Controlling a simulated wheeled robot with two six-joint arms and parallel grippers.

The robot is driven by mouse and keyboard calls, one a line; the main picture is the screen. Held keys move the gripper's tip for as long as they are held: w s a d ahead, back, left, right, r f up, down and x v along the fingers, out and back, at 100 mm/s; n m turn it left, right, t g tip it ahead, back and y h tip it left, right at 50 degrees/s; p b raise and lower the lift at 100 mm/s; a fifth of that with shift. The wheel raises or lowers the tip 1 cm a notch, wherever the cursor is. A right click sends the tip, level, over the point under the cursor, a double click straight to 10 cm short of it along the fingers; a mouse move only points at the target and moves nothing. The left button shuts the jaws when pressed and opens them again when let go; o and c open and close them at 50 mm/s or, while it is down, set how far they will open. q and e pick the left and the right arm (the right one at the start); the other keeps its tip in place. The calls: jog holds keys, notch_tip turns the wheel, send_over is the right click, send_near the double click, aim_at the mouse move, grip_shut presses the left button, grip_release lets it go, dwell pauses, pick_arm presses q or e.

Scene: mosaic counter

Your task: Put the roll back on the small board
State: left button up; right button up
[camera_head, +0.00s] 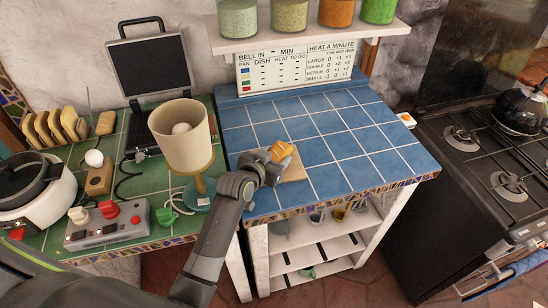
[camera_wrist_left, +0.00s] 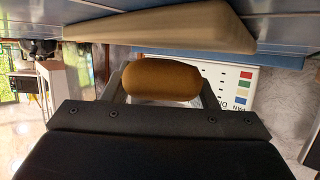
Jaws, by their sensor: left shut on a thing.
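The roll (camera_head: 281,151) is golden brown and sits between the fingers of my left gripper (camera_head: 272,163) in the head view. The left wrist view, which is upside down, shows the roll (camera_wrist_left: 161,78) held crosswise between the two fingers. The small board (camera_head: 295,172) is pale wood and lies on the blue tiled counter, under and beside the gripper. Its edge shows near the roll in the wrist view (camera_wrist_left: 200,28); I cannot tell whether they touch. My right gripper is not in view.
The blue tiled counter (camera_head: 366,142) is clear to the right of the board. A beige-shaded lamp (camera_head: 182,145) stands close on the left. A shelf with jars (camera_head: 310,38) hangs above the back, over a printed sign (camera_head: 300,66). A stove (camera_head: 480,160) is at the right.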

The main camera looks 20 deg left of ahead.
pick_arm(q)
jog(key=o, duration=0.6)
jog(key=shift+s+f, duration=0.2)
jog(key=shift+f, duration=0.5)
jog(key=shift+w+r, duration=0.1)
jog(key=shift+r, duration=0.4)
jog(key=shift+s+a, duration=0.1)
jog(key=shift+s, duration=0.1)
jog(key=v, duration=0.5)
jog(key=r+v, duration=0.1)
jog(key=v, duration=0.5)
jog(key=shift+r+b, duration=0.2)
jog(key=shift+b, duration=0.1)
